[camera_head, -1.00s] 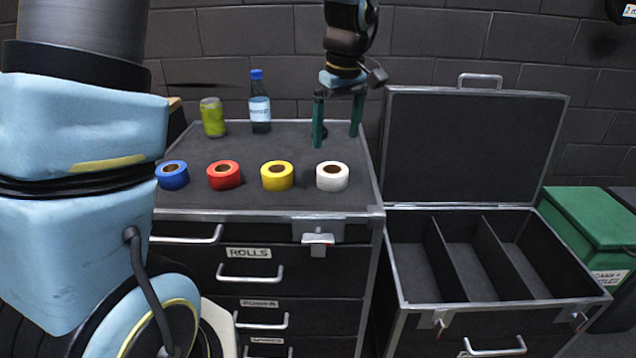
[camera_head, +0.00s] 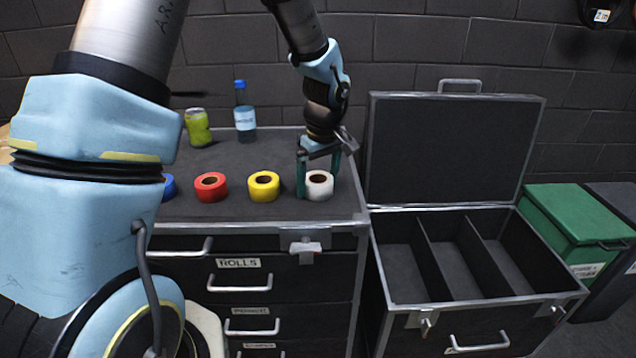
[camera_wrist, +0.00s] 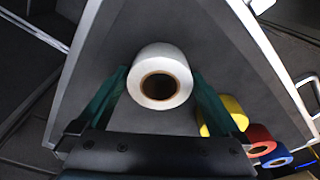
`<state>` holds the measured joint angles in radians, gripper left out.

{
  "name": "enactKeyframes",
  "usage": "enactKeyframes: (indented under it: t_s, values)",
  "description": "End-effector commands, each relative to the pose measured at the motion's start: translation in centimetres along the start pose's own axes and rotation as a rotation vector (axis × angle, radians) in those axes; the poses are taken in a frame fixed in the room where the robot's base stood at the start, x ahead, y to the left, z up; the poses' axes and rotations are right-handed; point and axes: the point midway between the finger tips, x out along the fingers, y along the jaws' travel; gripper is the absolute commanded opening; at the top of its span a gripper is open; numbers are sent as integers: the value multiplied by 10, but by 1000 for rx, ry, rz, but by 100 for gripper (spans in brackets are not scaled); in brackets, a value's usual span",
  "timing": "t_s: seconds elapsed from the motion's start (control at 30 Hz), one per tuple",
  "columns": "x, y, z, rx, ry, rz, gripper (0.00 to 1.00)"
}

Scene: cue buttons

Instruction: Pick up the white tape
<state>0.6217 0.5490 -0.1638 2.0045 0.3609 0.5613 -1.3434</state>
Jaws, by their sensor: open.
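The white tape (camera_head: 319,187) is a roll lying flat at the right end of a row of tapes on the dark top of the drawer cabinet. My gripper (camera_head: 319,188) is lowered over it, with one green finger at its left side and the other at its right rear. In the wrist view the white tape (camera_wrist: 160,77) sits between the two open fingers (camera_wrist: 160,82), its hole showing. I cannot tell whether either finger touches it. The tape rests on the cabinet top.
A yellow tape (camera_head: 264,185) is close to the left finger, then a red tape (camera_head: 211,187) and a partly hidden blue tape (camera_head: 168,187). A green can (camera_head: 198,127) and a bottle (camera_head: 245,112) stand behind. An open, divided case (camera_head: 480,304) stands right of the cabinet.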

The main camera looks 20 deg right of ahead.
Motion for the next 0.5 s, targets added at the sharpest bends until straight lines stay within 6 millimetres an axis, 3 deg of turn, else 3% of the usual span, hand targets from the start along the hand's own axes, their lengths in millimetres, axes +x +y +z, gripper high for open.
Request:
enactKeyframes:
  t_s: [0.17, 0.5]
  values:
    - [0, 0, 0, -1, 0, 0, 100]
    - [0, 0, 0, -1, 0, 0, 62]
